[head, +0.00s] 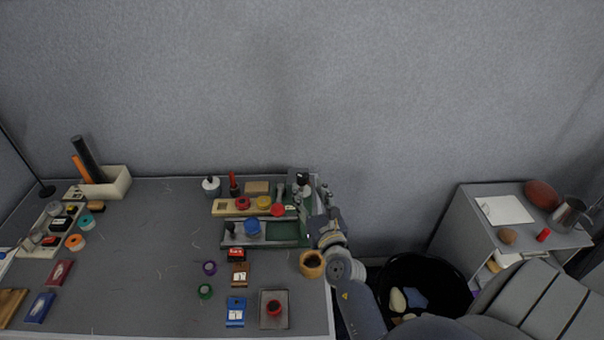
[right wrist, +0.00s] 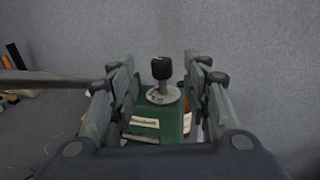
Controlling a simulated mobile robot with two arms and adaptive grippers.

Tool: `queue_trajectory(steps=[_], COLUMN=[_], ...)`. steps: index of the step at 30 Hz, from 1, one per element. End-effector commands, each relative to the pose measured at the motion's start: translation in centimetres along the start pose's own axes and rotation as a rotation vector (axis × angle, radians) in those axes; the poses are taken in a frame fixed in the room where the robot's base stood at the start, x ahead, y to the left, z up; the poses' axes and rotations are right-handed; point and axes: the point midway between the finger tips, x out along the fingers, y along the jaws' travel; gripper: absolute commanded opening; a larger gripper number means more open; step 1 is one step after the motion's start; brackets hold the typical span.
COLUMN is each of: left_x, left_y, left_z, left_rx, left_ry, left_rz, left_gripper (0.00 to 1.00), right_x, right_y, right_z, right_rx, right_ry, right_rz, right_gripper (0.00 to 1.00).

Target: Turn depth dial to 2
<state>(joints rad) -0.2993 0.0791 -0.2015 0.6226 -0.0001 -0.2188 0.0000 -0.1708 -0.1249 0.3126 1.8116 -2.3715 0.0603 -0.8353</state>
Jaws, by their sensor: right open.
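The depth dial shows in the right wrist view as a black knob (right wrist: 162,68) on a short stem above a pale round plate (right wrist: 163,95) with dark figures. I cannot tell its setting. It stands on a green housing (right wrist: 155,122) with a white label (right wrist: 144,122). My right gripper (right wrist: 158,74) is open, with its fingers left and right of the dial and visible space on both sides. In the head view my right gripper (head: 310,196) is at the right back of the table, partly hiding the green machine. My left gripper is not in view.
A long grey bar (right wrist: 55,77) reaches in from the left in the wrist view. A bottle (right wrist: 187,115) stands right of the housing. In the head view, trays with stamps and ink pots (head: 253,229) lie left of the gripper. The table's middle (head: 150,260) is clear.

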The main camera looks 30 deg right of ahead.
Motion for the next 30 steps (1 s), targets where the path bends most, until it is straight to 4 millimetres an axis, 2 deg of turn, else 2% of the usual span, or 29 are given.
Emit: queue_trajectory(steps=[1,4,10,17,25,26,30], left_x=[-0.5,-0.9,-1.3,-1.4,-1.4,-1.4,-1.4], left_y=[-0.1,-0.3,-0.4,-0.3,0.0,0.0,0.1], left_z=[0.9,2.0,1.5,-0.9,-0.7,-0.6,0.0], left_rx=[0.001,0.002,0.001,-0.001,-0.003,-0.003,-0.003], left_ry=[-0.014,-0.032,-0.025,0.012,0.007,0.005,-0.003], left_rz=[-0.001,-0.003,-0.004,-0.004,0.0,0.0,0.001], left_gripper=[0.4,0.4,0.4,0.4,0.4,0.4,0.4], right_x=[1.1,2.9,5.5,6.7,6.8,6.8,6.8], right_y=[0.0,0.0,0.0,0.0,0.0,0.0,0.0], right_z=[0.4,0.3,0.2,0.1,0.1,0.1,0.1], right_rx=[-0.002,-0.002,-0.001,0.001,0.001,0.001,0.001], right_ry=[-0.003,-0.001,-0.002,-0.001,-0.001,-0.001,-0.001], right_rz=[0.0,0.001,0.001,0.0,0.0,0.0,0.0], right_gripper=[0.44,0.44,0.44,0.44,0.44,0.4,0.08])
